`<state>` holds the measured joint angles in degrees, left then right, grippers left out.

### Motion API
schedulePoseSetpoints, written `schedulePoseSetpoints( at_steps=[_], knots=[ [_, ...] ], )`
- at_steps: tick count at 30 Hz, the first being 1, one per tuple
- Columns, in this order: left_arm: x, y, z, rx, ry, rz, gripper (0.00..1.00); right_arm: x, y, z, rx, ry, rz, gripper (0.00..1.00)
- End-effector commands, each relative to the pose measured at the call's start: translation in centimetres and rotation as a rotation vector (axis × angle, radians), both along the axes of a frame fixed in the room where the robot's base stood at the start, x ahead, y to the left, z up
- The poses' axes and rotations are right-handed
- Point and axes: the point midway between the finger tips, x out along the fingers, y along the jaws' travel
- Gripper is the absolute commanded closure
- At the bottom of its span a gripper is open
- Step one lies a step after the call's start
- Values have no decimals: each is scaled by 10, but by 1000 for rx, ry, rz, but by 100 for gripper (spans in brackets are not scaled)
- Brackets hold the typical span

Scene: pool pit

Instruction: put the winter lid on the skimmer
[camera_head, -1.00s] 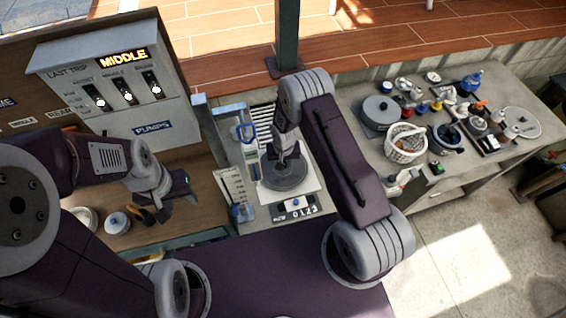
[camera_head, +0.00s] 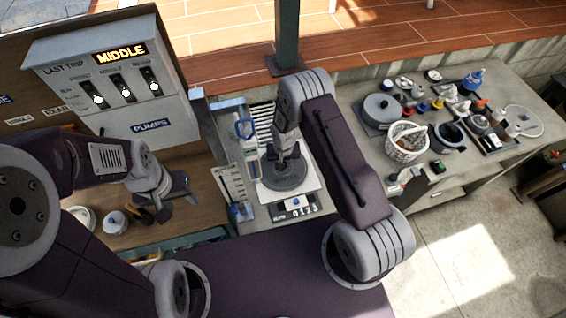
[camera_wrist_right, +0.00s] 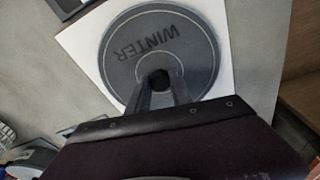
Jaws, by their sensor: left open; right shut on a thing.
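The winter lid (camera_head: 286,184) is a round grey disc. It lies on the white plate of a scale (camera_head: 312,196), and its word WINTER shows in the right wrist view (camera_wrist_right: 195,68). My right gripper (camera_head: 285,158) is above the lid and shut on the dark knob (camera_wrist_right: 160,78) at its middle. The lid looks flat against the plate; I cannot tell whether it touches. My left gripper (camera_head: 180,196) is open and empty over the wooden bench at the left. I cannot identify the skimmer for certain.
A panel reading MIDDLE and PUMPS (camera_head: 120,85) stands at the left. The right counter (camera_head: 440,185) holds a grey lidded round vessel (camera_head: 378,108), a white basket (camera_head: 405,155) and several small items. A dark post (camera_head: 286,35) rises behind my right arm.

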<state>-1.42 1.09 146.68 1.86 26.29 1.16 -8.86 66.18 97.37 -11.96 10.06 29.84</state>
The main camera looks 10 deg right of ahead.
Motion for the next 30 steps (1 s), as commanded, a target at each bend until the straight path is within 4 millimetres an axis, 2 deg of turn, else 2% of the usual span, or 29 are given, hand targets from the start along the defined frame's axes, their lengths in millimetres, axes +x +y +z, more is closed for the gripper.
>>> schedulePoseSetpoints(
  at_steps=[30],
  knots=[
    [0, 0, -8, 0, 0, 0, 52, 0, 0, -6, 0, 0, 0, 100]
  ],
)
